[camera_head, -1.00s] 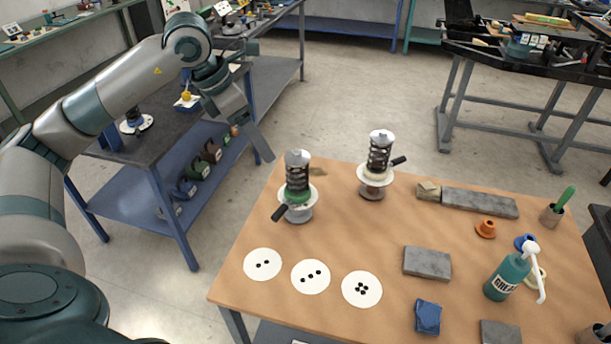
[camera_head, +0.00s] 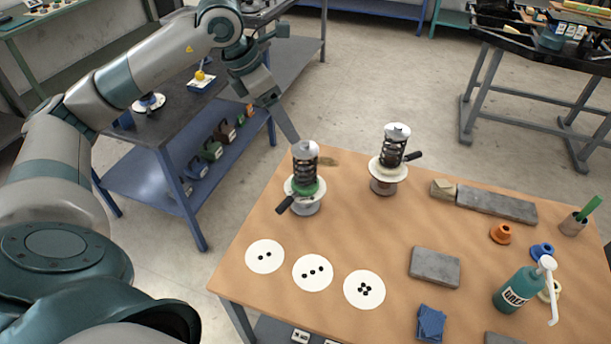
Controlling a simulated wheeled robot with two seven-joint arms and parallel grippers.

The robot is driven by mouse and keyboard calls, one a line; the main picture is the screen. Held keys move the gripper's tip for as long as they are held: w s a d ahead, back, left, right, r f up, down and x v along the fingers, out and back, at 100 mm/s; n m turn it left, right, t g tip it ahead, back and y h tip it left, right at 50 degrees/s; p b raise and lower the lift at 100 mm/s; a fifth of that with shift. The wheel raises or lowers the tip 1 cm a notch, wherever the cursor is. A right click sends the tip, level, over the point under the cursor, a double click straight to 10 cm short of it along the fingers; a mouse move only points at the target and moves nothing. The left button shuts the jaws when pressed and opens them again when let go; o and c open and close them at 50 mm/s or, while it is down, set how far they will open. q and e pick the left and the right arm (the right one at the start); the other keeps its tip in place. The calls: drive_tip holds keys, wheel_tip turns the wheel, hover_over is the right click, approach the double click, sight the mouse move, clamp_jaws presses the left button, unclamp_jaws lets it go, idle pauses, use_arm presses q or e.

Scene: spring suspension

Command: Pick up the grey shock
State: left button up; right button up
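Two spring shocks with dark coils and grey caps stand upright in white round holders with black handles on the wooden table. The left shock (camera_head: 305,166) has a green lower collar. The right shock (camera_head: 394,148) has a pale cream lower collar. No wholly grey shock stands out. My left gripper (camera_head: 289,134) points down just behind and left of the green-collared shock's cap. In the picture its tip almost meets the cap; whether they touch is unclear. Its finger spread cannot be made out, and nothing shows in it. My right gripper is out of view.
White discs with black dots (camera_head: 313,273) lie at the table's (camera_head: 265,210) front left. Grey blocks (camera_head: 435,266), a blue cloth (camera_head: 431,323) and a teal pump bottle (camera_head: 520,288) are to the right. A dark bench (camera_head: 180,125) stands behind my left arm.

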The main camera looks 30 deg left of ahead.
sight(300, 150)
use_arm(q)
drive_tip(key=p+x, duration=0.3)
drive_tip(key=x, duration=0.6)
drive_tip(key=shift+f+p, duration=0.25)
drive_tip(key=shift+p, duration=0.1)
drive_tip(key=shift+w+d+f, duration=0.15)
drive_tip(key=shift+f, duration=0.55)
drive_tip(key=shift+p+x, duration=0.9)
drive_tip(key=shift+p, duration=0.25)
drive_tip(key=shift+p+x, duration=0.6)
drive_tip(key=shift+x, duration=0.4)
drive_tip(key=shift+w+f, duration=0.2)
drive_tip(key=shift+f, duration=0.5)
